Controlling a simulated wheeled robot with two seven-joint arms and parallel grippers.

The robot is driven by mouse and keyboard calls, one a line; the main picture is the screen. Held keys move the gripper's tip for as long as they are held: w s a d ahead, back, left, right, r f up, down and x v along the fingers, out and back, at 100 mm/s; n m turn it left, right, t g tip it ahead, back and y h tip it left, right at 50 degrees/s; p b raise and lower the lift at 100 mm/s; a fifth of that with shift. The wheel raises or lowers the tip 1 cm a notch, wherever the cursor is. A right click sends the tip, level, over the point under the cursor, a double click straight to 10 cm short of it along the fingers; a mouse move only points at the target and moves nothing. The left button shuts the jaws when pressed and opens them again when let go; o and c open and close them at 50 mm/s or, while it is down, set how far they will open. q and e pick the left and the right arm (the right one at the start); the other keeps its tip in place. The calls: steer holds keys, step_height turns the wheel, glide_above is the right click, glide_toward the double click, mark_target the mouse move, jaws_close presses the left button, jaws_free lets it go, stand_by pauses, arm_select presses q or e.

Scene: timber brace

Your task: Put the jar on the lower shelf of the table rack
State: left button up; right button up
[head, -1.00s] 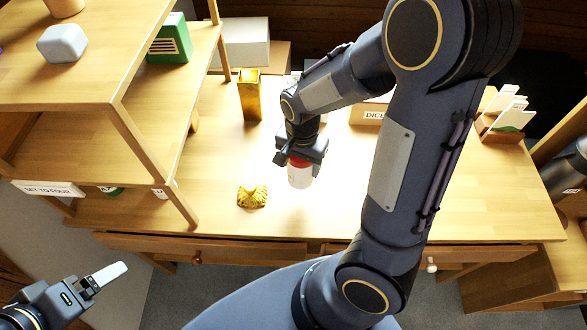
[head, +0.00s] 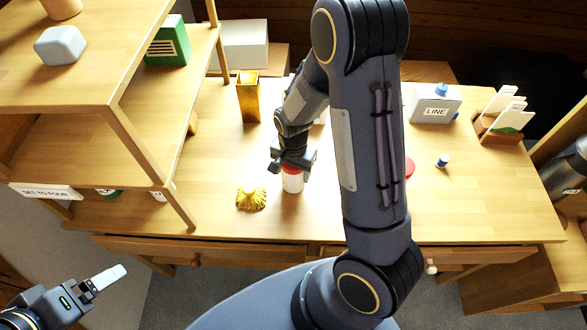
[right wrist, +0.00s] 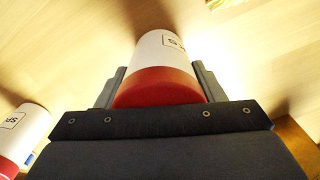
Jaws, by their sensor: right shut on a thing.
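The jar (head: 292,182) is white with a red lid. My right gripper (head: 292,160) is shut on it at the lid end, over the middle of the table. In the right wrist view the jar (right wrist: 163,60) sits between the fingers, its label partly hidden. Whether its base touches the table cannot be told. The wooden table rack stands at the left, with its lower shelf (head: 95,140) below a top board (head: 90,80). My left gripper (head: 103,278) is at the lower left, away from the table and empty; its finger gap is unclear.
A yellow fluted object (head: 251,199) is close left of the jar. A gold vase (head: 248,100) stands behind. A rack post (head: 140,147) and a sign (head: 46,191) edge the shelf. A second red-and-white jar (right wrist: 22,135) shows in the wrist view. A LINE canister (head: 434,108) is at right.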

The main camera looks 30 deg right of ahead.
steer(key=shift+f, duration=0.25)
steer(key=o, duration=1)
steer(key=shift+r, duration=0.1)
steer(key=shift+o, duration=0.2)
